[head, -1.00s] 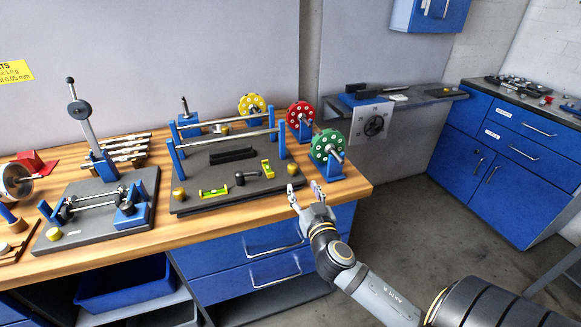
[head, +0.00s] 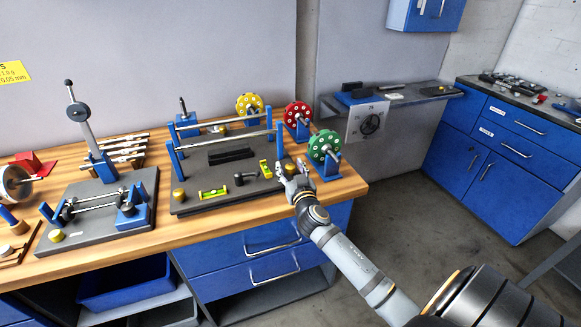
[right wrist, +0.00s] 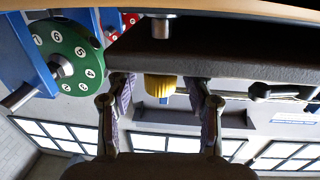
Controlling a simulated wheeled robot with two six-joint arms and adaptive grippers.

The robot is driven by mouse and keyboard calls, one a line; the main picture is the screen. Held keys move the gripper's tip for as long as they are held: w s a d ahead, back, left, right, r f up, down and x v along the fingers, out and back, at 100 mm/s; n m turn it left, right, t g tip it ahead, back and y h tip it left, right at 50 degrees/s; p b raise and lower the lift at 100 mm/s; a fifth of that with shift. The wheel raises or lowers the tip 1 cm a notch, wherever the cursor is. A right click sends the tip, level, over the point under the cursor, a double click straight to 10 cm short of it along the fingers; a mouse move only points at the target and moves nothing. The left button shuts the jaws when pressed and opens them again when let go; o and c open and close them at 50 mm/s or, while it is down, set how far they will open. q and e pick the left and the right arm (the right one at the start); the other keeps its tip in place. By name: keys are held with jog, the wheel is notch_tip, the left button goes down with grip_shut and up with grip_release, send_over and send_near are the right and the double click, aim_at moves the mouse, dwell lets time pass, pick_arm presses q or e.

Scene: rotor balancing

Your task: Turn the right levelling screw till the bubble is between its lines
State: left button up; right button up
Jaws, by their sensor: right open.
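The dark levelling plate (head: 235,200) stands on the wooden bench. It bears a front level vial (head: 213,192) and a side level vial (head: 265,168), both yellow-green; the bubbles are too small to read. The left levelling screw, a yellow knob (head: 179,195), is at the plate's front left. My right gripper (head: 289,168) is at the plate's right edge. In the right wrist view its open fingers (right wrist: 161,88) stand either side of the right levelling screw's yellow knob (right wrist: 163,86), with no clear contact. In the head view the gripper mostly hides this knob. My left gripper is out of view.
A green numbered disc (head: 323,146) on a blue stand is close beside my right gripper, with a red disc (head: 297,116) behind it. Two rails on blue posts cross the plate. Another fixture (head: 98,210) stands at left.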

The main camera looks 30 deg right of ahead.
grip_shut()
jog(key=shift+n+t+y+b, duration=0.4)
jog(key=shift+n+y, duration=0.4)
jog(key=shift+y, duration=0.5)
jog(key=shift+n+y, duration=0.3)
jog(key=shift+y, duration=0.2)
grip_release()
